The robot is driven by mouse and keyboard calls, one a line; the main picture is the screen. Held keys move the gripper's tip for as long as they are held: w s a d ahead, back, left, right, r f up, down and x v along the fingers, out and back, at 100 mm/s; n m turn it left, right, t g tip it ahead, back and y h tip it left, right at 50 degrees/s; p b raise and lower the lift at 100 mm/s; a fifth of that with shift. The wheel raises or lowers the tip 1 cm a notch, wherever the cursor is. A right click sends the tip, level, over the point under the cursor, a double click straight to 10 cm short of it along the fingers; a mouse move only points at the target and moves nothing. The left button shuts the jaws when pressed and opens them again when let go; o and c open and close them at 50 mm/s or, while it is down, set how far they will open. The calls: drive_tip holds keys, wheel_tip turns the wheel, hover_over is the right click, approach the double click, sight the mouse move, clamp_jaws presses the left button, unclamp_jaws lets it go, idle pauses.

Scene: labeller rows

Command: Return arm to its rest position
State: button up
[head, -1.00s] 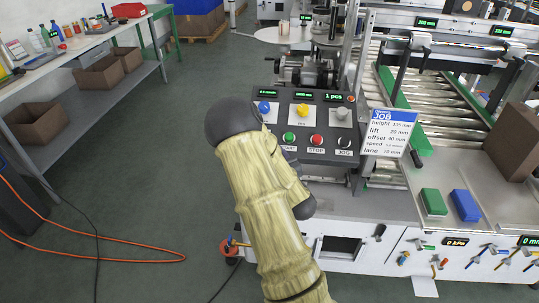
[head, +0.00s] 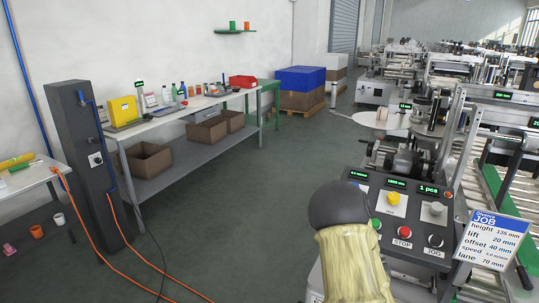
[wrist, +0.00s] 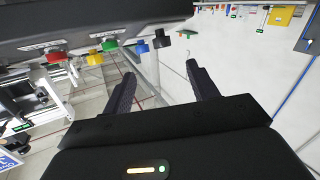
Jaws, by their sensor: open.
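My gripper (wrist: 163,95) shows in the wrist view with its two dark fingers spread apart and nothing between them. In the head view my arm covers the lower middle and hides part of the control panel; the gripper itself is not visible there. The dark control panel (head: 400,211) has a yellow knob, a grey knob, a green button, a red STOP button and a black JOG button. In the wrist view the panel's knobs and buttons (wrist: 109,45) are at the upper left, apart from the fingers.
A job sign (head: 493,240) stands right of the panel, near the roller conveyor (head: 515,185). A long workbench (head: 165,118) with boxes below runs along the left wall. A dark column (head: 85,165) has an orange hose. The floor (head: 230,200) between is mostly clear.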

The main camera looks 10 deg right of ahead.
drive_tip(key=s+a+m+g+y, duration=0.1)
drive_tip(key=s+a+g+y, duration=0.1)
drive_tip(key=s+a+g, duration=1.5)
wheel_tip(320, 180, up, 13)
drive_tip(key=s+d+t+p, duration=0.1)
drive_tip(key=s+t+p, duration=0.1)
drive_tip(key=p, duration=1.1)
drive_tip(key=shift+s+d+r, duration=0.15)
drive_tip(key=shift+s+r, duration=0.05)
drive_tip(key=shift+s, duration=0.25)
drive_tip(key=shift+c, duration=0.2)
drive_tip(key=c, duration=0.4)
drive_tip(key=shift+w, duration=0.1)
drive_tip(key=shift+c, duration=0.3)
